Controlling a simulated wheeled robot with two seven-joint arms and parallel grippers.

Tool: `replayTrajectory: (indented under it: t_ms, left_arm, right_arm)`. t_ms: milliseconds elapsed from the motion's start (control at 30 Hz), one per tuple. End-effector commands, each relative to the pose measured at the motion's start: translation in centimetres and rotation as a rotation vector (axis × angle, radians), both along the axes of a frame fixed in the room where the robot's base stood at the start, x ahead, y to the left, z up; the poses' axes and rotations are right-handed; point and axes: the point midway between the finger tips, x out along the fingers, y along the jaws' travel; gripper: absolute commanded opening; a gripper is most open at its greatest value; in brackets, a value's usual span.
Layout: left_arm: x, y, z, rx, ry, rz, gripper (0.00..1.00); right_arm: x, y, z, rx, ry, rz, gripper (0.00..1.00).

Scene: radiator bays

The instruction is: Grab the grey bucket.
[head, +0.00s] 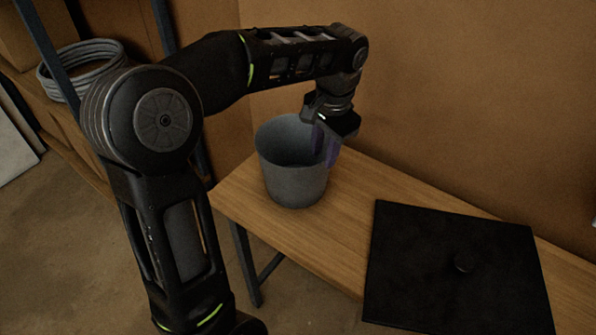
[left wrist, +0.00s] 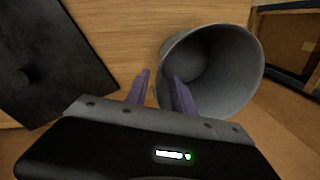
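The grey bucket (head: 293,180) stands upright on the wooden bench, near its left end. It also shows in the left wrist view (left wrist: 238,75), with its open mouth facing the camera. My left gripper (head: 326,146) points down at the bucket's right rim in the head view. Its purple fingers (left wrist: 160,82) are apart, one on the inner side of the rim and one outside. The wall lies between them with a gap visible, so the fingers do not look closed on it. My right gripper is not in view.
The wooden bench (head: 350,240) runs along a brown wall. A flat black panel with a round knob (head: 450,268) lies on it to the right. A shelf at the left holds a coiled grey hose (head: 80,66). Some bare bench lies between bucket and panel.

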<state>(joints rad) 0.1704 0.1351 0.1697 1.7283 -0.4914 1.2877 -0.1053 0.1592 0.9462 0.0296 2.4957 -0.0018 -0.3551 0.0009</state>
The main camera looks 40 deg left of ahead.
Motion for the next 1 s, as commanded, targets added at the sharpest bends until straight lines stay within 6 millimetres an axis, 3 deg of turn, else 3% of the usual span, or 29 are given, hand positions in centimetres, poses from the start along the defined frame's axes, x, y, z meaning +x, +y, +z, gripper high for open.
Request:
replayTrajectory:
  t_ms: [200, 467, 767, 1000]
  left_arm:
    - [0.0, 0.0, -0.2, 0.000, 0.001, 0.000, 0.29]
    - [0.0, 0.3, -2.5, 0.000, 0.002, 0.000, 0.29]
    - [0.1, 0.3, -2.7, 0.000, 0.001, 0.000, 0.29]
    - [0.1, 0.5, -5.2, -0.001, 0.005, 0.000, 0.29]
  right_arm:
    - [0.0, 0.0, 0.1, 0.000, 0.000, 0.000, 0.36]
    - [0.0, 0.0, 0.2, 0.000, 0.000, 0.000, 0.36]
    - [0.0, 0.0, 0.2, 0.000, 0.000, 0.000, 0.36]
    - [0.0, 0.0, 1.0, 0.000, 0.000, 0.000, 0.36]
